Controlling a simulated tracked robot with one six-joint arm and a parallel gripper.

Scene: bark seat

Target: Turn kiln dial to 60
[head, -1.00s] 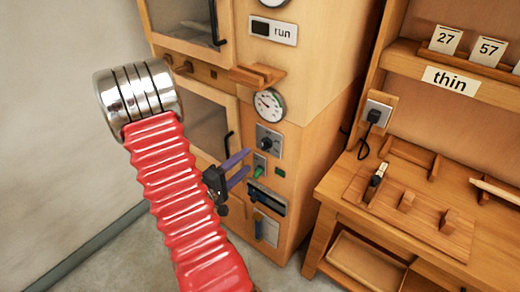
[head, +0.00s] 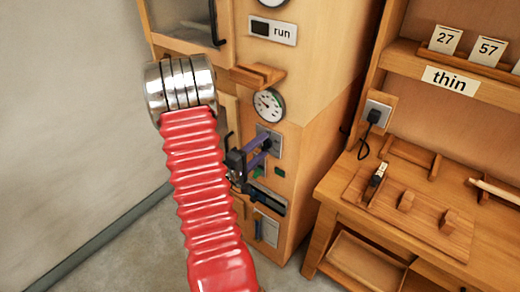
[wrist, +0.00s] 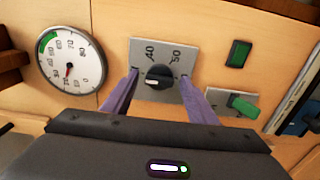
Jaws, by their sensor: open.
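A pale mark shows on the knob's left side. My gripper (wrist: 160,78) is open, with one purple finger to each side of the knob. I cannot tell whether the fingers touch it. In the head view my gripper (head: 262,150) is at the dial plate (head: 273,138), and its fingers hide most of the knob. The kiln is a wooden cabinet (head: 300,75).
A round white gauge (wrist: 70,61) is left of the dial. A green button (wrist: 239,53) and a green lever (wrist: 244,106) are right of it. In the head view a wooden ledge (head: 258,75) juts out above, and a workbench (head: 335,190) stands right.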

